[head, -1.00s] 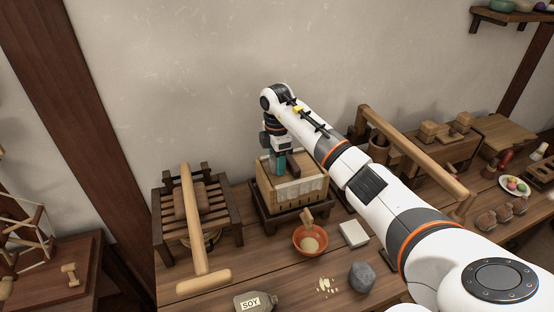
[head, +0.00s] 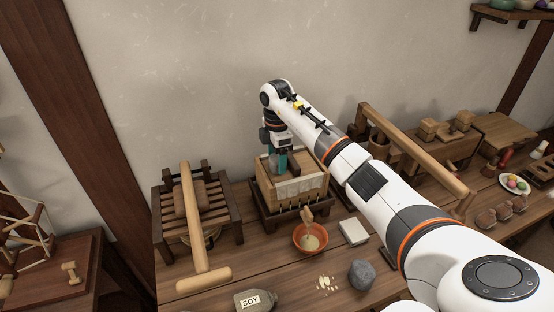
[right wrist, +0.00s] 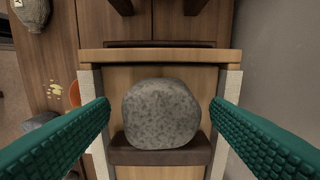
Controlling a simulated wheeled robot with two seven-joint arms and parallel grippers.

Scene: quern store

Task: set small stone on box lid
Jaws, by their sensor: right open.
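A small rounded grey speckled stone (right wrist: 162,114) lies on the wooden box lid (right wrist: 125,75), over the dark crossbar (right wrist: 150,153) of the lid. My right gripper (right wrist: 161,112) is open around the stone, with a gap between each teal finger and the stone. In the head view, my right gripper (head: 277,161) points down into the top of the wooden box (head: 315,185), which has pale cloth over its edge. The stone cannot be made out there behind the fingers. My left gripper is not in view.
A larger grey stone (head: 362,275) stands on the table, near a white block (head: 353,232) and an orange bowl (head: 310,238). A slatted rack with a long wooden handle (head: 190,215) stands left of the box. A soy jug (head: 253,301) is at the front.

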